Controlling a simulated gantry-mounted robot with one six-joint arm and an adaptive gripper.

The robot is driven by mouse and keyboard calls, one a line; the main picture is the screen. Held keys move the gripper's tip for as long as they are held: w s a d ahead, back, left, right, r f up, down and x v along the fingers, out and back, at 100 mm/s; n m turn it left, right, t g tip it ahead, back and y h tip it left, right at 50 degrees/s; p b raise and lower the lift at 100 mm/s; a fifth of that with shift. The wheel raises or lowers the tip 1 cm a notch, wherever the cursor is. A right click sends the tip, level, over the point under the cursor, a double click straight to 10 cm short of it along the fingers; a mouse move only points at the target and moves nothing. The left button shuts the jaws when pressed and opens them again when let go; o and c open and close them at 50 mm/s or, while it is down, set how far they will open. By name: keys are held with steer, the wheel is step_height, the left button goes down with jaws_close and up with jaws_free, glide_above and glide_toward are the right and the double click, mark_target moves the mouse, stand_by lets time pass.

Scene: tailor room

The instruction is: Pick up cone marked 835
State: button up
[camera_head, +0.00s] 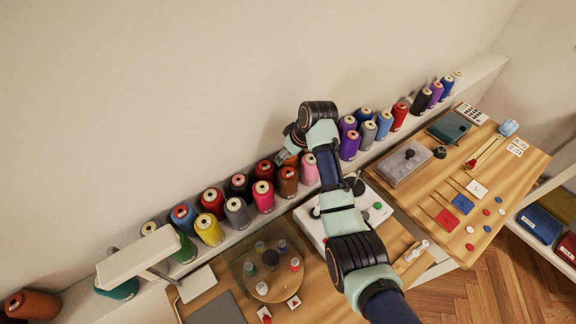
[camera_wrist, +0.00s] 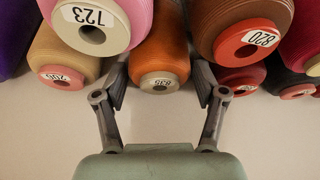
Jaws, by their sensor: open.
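The orange cone marked 835 (camera_wrist: 160,50) is in the middle of the wrist view, with its pale end and label facing the camera. My gripper (camera_wrist: 160,84) is open. One finger is at each side of the cone's near end; I cannot tell whether they touch it. In the head view my gripper (camera_head: 284,156) is at the back row of cones by the wall, and only a bit of orange shows beside it.
A pink cone marked 723 (camera_wrist: 98,27) and a brown cone marked 820 (camera_wrist: 243,30) stand close on either side. A tan cone marked 205 (camera_wrist: 64,62) is at the left. The long shelf holds several more cones, including a yellow one (camera_head: 209,230).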

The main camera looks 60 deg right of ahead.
steer(key=shift+c, duration=0.2)
jaws_close()
steer(key=shift+r, duration=0.1)
